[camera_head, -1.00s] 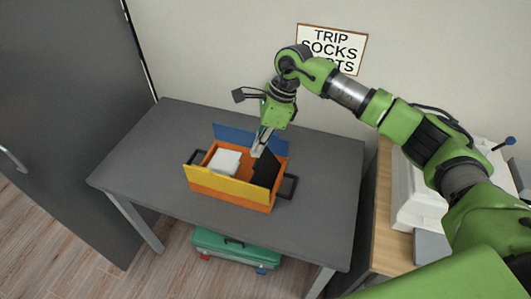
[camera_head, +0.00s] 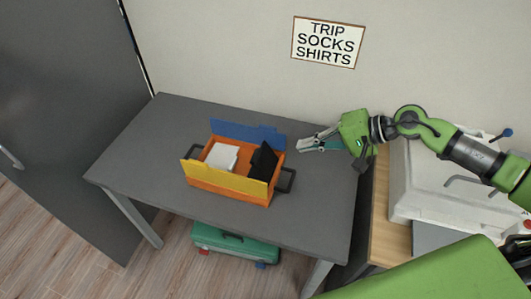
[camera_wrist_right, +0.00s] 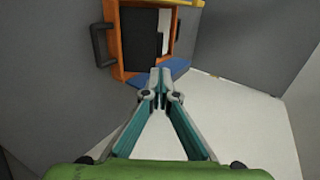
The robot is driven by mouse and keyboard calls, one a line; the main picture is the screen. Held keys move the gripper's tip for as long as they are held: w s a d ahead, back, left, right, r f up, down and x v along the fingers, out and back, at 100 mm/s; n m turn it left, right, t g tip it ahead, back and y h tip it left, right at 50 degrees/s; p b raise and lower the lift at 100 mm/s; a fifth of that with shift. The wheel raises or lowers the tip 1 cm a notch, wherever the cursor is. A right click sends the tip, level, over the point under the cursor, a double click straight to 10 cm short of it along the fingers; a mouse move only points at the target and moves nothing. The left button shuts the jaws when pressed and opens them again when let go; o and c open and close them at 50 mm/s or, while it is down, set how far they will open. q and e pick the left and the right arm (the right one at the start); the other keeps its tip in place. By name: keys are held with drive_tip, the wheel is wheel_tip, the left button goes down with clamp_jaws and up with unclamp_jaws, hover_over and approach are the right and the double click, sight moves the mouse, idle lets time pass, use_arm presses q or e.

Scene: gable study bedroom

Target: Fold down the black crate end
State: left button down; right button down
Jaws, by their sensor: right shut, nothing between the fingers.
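The orange crate (camera_head: 205,183) stands on the grey table with a yellow long side (camera_head: 230,185) at the front and a blue long side (camera_head: 245,133) at the back. Its black end (camera_head: 263,160) is at the right and stands up, tilted. A white object (camera_head: 222,156) lies inside at the left. My right gripper (camera_head: 303,143) is shut and empty, to the right of the crate and apart from it. In the right wrist view the gripper (camera_wrist_right: 160,88) shows closed fingertips, with the crate (camera_wrist_right: 118,42) beyond them. My left gripper is not in view.
The grey table (camera_head: 150,130) has free room left of the crate and right of it. A wall sign (camera_head: 327,42) hangs behind. A green case (camera_head: 235,243) is under the table. A white case (camera_head: 435,185) is on a wooden surface at the right.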

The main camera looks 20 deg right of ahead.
drive_tip(key=p, duration=0.5)
approach(257, 155)
drive_tip(key=x, duration=0.5)
drive_tip(key=shift+w+a+f, duration=0.1)
drive_tip(key=shift+w+f, duration=0.05)
drive_tip(key=shift+x, duration=0.85)
